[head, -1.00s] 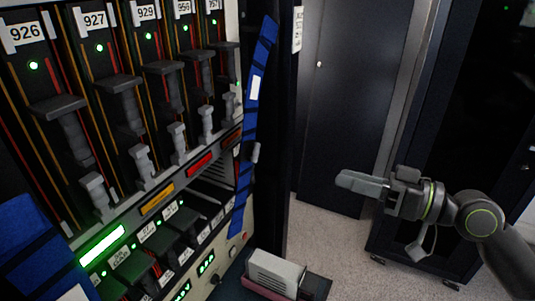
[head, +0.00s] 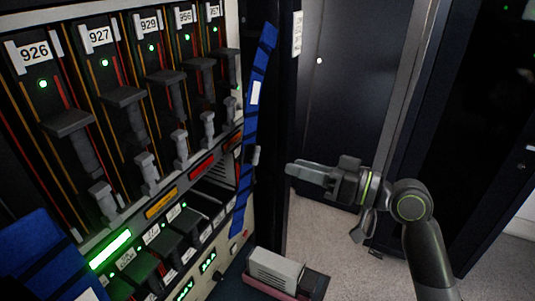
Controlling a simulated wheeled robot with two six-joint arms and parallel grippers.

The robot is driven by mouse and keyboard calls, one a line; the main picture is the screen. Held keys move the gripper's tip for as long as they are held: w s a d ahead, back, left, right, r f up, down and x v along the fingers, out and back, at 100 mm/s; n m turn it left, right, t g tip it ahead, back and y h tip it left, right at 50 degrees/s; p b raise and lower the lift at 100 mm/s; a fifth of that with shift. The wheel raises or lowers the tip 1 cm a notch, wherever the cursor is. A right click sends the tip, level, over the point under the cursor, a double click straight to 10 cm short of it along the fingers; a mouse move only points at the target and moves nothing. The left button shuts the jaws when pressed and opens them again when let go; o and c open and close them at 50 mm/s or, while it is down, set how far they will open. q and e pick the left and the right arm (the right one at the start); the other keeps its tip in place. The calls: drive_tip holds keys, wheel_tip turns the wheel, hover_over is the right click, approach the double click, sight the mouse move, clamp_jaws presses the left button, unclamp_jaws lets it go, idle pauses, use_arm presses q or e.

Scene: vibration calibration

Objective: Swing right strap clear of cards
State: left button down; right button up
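The right strap (head: 251,129) is a long blue band with dark cross stripes and a white label. It runs nearly upright, slightly tilted, along the right edge of the card rack, with a small grey handle (head: 256,155) at its middle. The cards (head: 128,100) stand in a row at left, with number labels, green lights and grey levers. My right gripper (head: 290,170) is to the right of the strap, apart from it, its fingers pointing left toward the handle. The fingers are seen side-on, so their opening is unclear. My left gripper is not in view.
Another blue strap (head: 38,250) is at the lower left. A grey box (head: 276,268) sits on a dark shelf below the right strap. Dark cabinets (head: 345,90) stand behind, with open floor (head: 315,235) between them and the rack.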

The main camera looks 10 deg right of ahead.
sight(259, 156)
drive_tip(key=p+x, duration=0.2)
drive_tip(key=x, duration=0.6)
clamp_jaws()
idle(0.4)
